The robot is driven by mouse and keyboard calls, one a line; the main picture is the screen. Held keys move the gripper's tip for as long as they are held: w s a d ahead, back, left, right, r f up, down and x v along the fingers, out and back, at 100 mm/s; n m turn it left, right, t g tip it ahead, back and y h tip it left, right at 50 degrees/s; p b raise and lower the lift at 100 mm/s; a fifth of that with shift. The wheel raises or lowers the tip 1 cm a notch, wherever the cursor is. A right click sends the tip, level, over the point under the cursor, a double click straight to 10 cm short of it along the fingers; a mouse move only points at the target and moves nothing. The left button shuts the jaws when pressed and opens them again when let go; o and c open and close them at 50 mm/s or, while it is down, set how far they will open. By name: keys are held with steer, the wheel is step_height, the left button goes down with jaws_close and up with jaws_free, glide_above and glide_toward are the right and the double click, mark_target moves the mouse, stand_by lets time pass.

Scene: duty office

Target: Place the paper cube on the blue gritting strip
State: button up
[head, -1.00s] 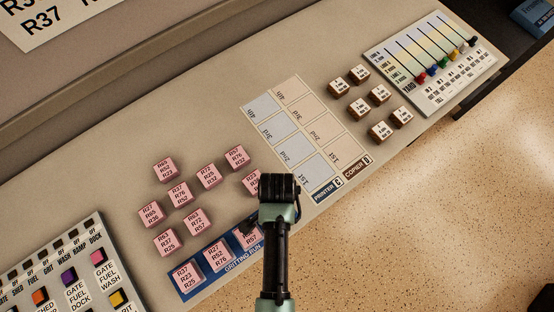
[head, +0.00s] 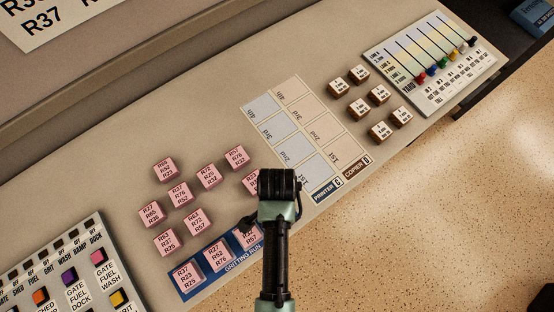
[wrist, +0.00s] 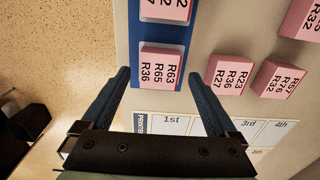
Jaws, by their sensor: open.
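The blue gritting strip (head: 205,270) lies along the desk's front edge with three pink paper cubes in a row on it. The left cube (head: 186,275) and middle cube (head: 216,254) show fully in the head view; my arm partly covers the right-hand cube (head: 246,237). In the wrist view that end cube (wrist: 160,66), marked R63 R65 R36, sits on the strip (wrist: 148,32). My gripper (wrist: 160,78) is open, its fingertips apart on either side of this cube's near end, with gaps showing. Several other pink cubes (head: 180,194) stand on the bare desk behind the strip.
A printer and copier grid (head: 290,125) lies right of the strip. Several brown-sided white cubes (head: 370,100) and a slider board (head: 430,60) stand farther right. A button panel (head: 60,265) is at left. The speckled floor (head: 450,200) lies beyond the desk edge.

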step_height(320, 180, up, 9)
steer(key=w+r+n+t, duration=0.4)
steer(key=w+r+t, duration=0.5)
steer(key=w+r, duration=0.95)
steer(key=w+r+n+t, duration=0.1)
steer(key=w+r+t, duration=0.15)
steer(key=r, duration=0.65)
steer(key=w+r+n+t, duration=0.1)
steer(key=r+t, duration=0.3)
steer(key=r, duration=0.4)
steer(key=s+r+n+t, duration=0.1)
steer(key=s+r+t, duration=0.3)
steer(key=r, duration=0.6)
steer(key=s+r+n+t, duration=0.2)
steer(key=s+r+t, duration=0.2)
steer(key=r, duration=0.7)
steer(key=s+r+n+t, duration=0.1)
steer(key=s+r+t, duration=0.3)
steer(key=r, duration=0.7)
steer(key=shift+s+n, duration=0.25)
steer(key=shift+n, duration=0.15)
